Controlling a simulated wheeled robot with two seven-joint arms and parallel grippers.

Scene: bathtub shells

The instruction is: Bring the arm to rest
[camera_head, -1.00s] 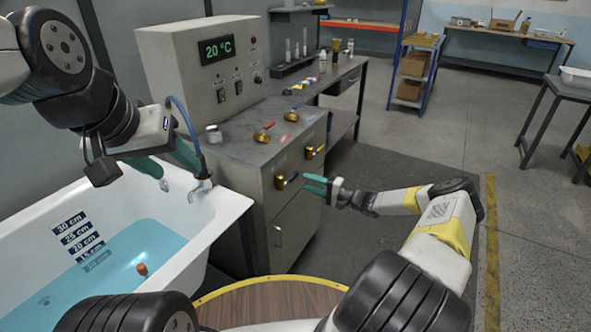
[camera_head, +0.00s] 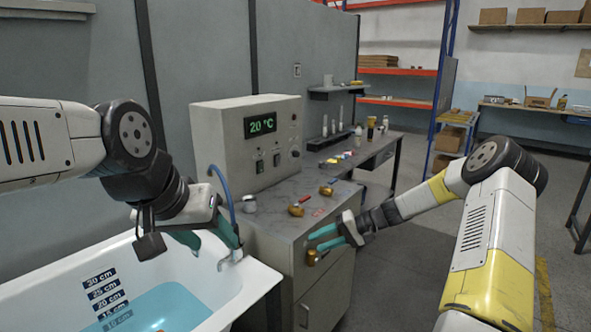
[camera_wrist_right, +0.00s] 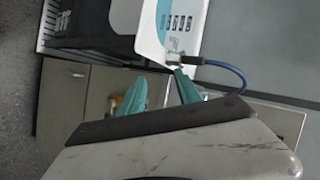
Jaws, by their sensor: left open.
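My left gripper (camera_head: 212,248) hangs over the tap end of the bathtub in the head view, its teal fingers apart and nothing seen between them. The fingers are close to the tap (camera_head: 232,257); I cannot tell if they touch it. The right gripper partly covers the cabinet front.
The white bathtub (camera_head: 262,278) holds blue water. A control box (camera_head: 222,150) reading 20 °C stands on the cabinet, with a blue hose (camera_head: 226,188) beside it. Open floor lies to the right.

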